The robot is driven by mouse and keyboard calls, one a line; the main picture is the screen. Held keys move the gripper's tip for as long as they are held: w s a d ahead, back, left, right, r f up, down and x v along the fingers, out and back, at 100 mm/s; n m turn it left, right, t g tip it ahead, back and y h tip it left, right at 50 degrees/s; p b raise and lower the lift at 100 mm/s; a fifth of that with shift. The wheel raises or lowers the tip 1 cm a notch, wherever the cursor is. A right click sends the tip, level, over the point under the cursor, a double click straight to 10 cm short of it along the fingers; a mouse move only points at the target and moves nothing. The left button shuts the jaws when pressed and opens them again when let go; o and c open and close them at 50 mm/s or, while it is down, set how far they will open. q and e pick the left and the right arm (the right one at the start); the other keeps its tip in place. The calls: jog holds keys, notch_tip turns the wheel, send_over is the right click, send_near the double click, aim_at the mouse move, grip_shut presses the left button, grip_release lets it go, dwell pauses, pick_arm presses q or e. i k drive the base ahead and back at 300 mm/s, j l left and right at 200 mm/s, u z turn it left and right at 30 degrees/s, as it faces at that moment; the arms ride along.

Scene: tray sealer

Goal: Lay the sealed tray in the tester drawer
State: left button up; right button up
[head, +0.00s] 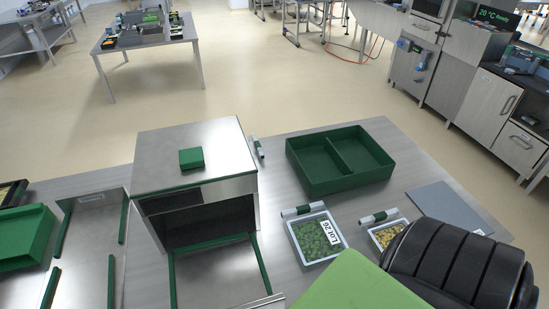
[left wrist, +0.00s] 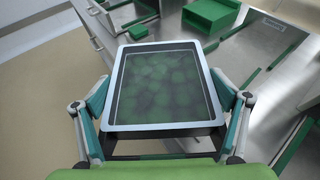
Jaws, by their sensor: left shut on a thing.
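In the left wrist view the sealed tray (left wrist: 122,90) is a pale-rimmed tray with clear film over dark green contents. My left gripper (left wrist: 160,112) is shut on it, with a finger at each side. The tray is held in the air; it does not show in the head view. In the head view a steel box (head: 200,150) has a dark open front, with a steel drawer (head: 218,272) with green side rails pulled out below it. The drawer looks empty where it shows; I cannot tell for certain that it is the tester drawer. My right gripper is not seen.
A small green block (head: 191,158) sits on the box. A green two-part bin (head: 340,160), a "Lot 26" tray (head: 318,237), a yellow-filled tray (head: 386,235) and a grey plate (head: 450,207) stand to the right. A steel plate (head: 88,250) with green rails and a green box (head: 25,237) are left.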

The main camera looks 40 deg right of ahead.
aim_at(225, 273)
jog(key=k+l, duration=0.15)
jog(key=l, duration=0.35)
jog(key=k+l+z, duration=0.1)
jog(key=l, duration=0.4)
jog(key=k+l, duration=0.2)
jog(key=l, duration=0.3)
jog(key=k+l+z, duration=0.15)
jog(key=l, duration=0.3)
jog(key=k+l, duration=0.1)
jog(key=l, duration=0.45)
jog(key=k+l+z, duration=0.1)
jog(key=l, duration=0.4)
